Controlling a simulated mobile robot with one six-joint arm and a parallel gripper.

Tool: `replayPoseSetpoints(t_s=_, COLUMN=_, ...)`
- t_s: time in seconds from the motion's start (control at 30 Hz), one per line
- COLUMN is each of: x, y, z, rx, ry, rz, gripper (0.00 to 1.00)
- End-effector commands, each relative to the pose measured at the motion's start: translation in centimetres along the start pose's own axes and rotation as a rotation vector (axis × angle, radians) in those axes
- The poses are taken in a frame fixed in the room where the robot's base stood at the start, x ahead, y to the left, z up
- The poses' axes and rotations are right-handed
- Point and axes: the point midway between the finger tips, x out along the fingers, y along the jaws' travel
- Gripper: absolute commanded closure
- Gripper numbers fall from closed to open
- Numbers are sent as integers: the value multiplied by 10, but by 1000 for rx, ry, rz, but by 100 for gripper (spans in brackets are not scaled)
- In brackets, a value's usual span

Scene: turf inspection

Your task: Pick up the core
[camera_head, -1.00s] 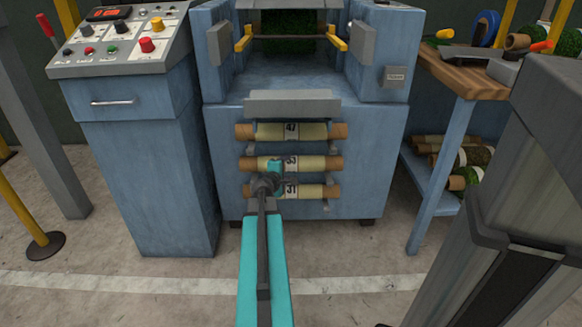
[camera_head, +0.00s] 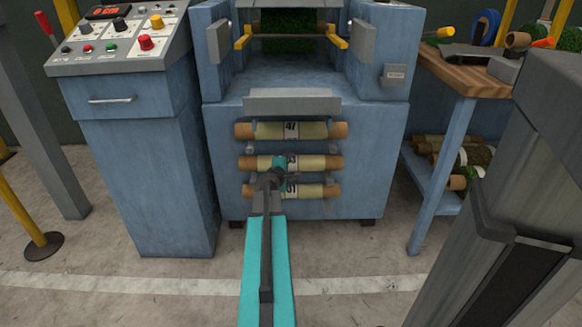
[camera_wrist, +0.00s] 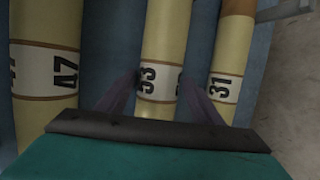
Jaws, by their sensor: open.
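Three cores lie across brackets on the front of the blue machine, one above another. They are cream tubes with brown ends and white number labels. The top core (camera_head: 308,131) reads 47 in the wrist view (camera_wrist: 47,70). The middle core (camera_head: 315,162) reads 33 in the wrist view (camera_wrist: 165,40). The bottom core (camera_head: 312,191) reads 31 in the wrist view (camera_wrist: 232,60). My gripper (camera_wrist: 162,85) is open. Its two dark fingers show on either side of the middle core's label; contact cannot be told. In the head view my arm partly hides the middle and bottom cores.
A control console (camera_head: 145,140) stands left of the machine (camera_head: 222,140). A wooden-topped bench (camera_head: 465,80) with rolls on its lower shelf stands at right. A yellow post (camera_head: 25,215) is at far left. The floor in front is clear.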

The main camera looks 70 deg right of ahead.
Motion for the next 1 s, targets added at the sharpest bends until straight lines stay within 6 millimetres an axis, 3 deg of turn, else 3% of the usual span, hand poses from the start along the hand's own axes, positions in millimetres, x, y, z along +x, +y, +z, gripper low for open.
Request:
replayPoseSetpoints(t_s=0.17, x=8, y=0, z=0, rx=0, ry=0, rz=0, gripper=40)
replayPoseSetpoints(t_s=0.7, x=8, y=0, z=0, rx=0, ry=0, rz=0, gripper=40)
replayPoseSetpoints(t_s=0.73, x=8, y=0, z=0, rx=0, ry=0, rz=0, gripper=41)
replayPoseSetpoints(t_s=1.0, x=7, y=1, z=0, rx=0, ry=1, rz=1, gripper=85)
